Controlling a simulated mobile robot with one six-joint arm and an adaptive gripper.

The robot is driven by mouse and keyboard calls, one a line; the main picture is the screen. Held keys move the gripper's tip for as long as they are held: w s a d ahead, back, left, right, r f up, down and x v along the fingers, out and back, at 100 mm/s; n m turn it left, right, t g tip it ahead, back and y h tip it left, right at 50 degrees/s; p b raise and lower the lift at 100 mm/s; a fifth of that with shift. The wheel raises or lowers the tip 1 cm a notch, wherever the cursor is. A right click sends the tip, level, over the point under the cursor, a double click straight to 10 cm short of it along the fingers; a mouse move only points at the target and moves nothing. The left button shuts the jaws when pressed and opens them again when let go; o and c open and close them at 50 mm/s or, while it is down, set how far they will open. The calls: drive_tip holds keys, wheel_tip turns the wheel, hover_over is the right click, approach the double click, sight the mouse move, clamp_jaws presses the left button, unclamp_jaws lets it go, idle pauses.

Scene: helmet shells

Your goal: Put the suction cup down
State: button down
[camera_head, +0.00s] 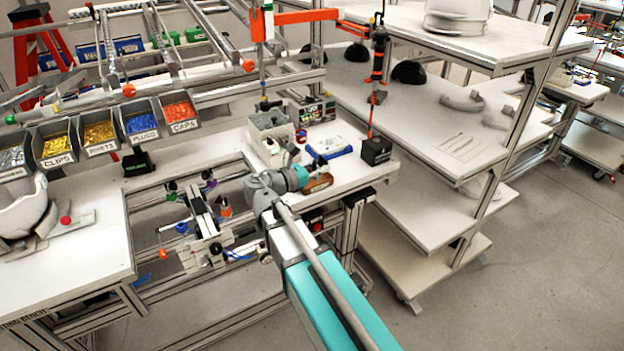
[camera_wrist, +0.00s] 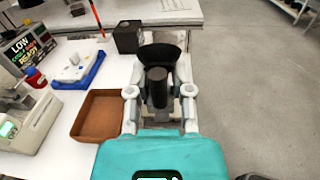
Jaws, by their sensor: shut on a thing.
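The suction cup (camera_wrist: 161,58) is black, with a wide flared cup on a dark cylindrical stem. My gripper (camera_wrist: 158,90) is shut on the stem, one finger on each side, with the cup at the far end. In the wrist view it is held beside the bench's right edge, with grey floor behind. In the head view my gripper (camera_head: 298,178) is over the front right of the bench, and I cannot make out the suction cup there. A shallow brown tray (camera_wrist: 88,132), seemingly empty, lies just left of my gripper; it also shows in the head view (camera_head: 320,184).
A black box (camera_wrist: 127,37) stands on the bench (camera_wrist: 55,150) beyond the tray. A blue tray with a white part (camera_wrist: 77,68), a red-and-blue jar (camera_wrist: 36,77) and a display unit (camera_wrist: 27,46) stand to the left. White shelving (camera_head: 440,130) is at the right.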

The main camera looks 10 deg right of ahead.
sight(312, 179)
drive_tip(key=w+f+b, duration=0.3)
drive_tip(key=w, duration=0.1)
drive_tip(key=w+a+f+b, duration=0.1)
drive_tip(key=w+f+b, duration=0.2)
drive_tip(key=w, duration=0.1)
drive_tip(key=w+f+b, duration=0.3)
drive_tip(key=w, duration=0.2)
drive_tip(key=shift+a, duration=0.2)
idle(0.3)
drive_tip(key=shift+w+f, duration=0.1)
drive_tip(key=shift+w+f+b, duration=0.35)
drive_tip(key=shift+f+b, duration=0.15)
drive_tip(key=shift+b, duration=0.1)
wheel_tip(312, 179, down, 3)
drive_tip(key=b, duration=0.3)
drive_tip(key=c, duration=0.5)
unclamp_jaws()
